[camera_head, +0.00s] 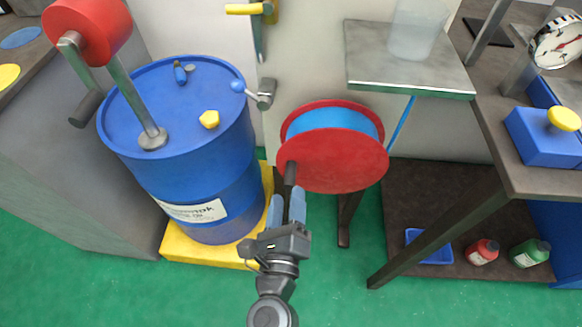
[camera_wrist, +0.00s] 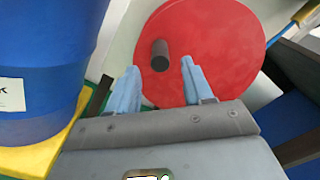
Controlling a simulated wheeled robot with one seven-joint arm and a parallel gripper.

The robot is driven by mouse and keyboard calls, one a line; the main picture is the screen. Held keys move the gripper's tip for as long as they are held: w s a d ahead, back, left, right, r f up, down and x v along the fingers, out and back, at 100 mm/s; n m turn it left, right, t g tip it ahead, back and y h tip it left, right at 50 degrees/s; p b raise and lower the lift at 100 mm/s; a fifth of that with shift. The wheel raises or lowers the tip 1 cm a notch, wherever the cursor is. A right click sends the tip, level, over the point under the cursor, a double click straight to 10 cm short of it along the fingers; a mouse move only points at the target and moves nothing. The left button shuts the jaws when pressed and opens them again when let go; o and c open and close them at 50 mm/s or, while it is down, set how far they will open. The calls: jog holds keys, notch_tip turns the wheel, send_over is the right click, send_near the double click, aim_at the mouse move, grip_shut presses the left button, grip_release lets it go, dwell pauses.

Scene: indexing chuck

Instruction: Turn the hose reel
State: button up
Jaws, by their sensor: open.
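The hose reel (camera_head: 336,165) has red discs with blue hose wound between them and stands on a dark leg. A blue line of hose runs from it up to the right. Its dark handle (camera_head: 290,173) sticks out of the near disc at the left. In the wrist view the red disc (camera_wrist: 220,50) fills the upper middle, and the handle (camera_wrist: 160,56) shows as a dark peg ahead of and between the fingers. My gripper (camera_head: 287,205) is open with blue-grey fingers. In the wrist view my gripper (camera_wrist: 160,84) has nothing clearly held between its fingers; whether it touches the handle I cannot tell.
A blue drum (camera_head: 185,165) on a yellow base (camera_head: 205,248) stands close left of my gripper. A metal shelf (camera_head: 400,75) overhangs at the upper right. A table leg (camera_head: 430,235) slants down at right. Green floor (camera_head: 330,285) is clear in front.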

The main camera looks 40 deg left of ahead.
aim_at(289, 188)
jog(key=x, duration=0.6)
jog(key=shift+b, duration=0.3)
grip_shut()
dwell(0.4)
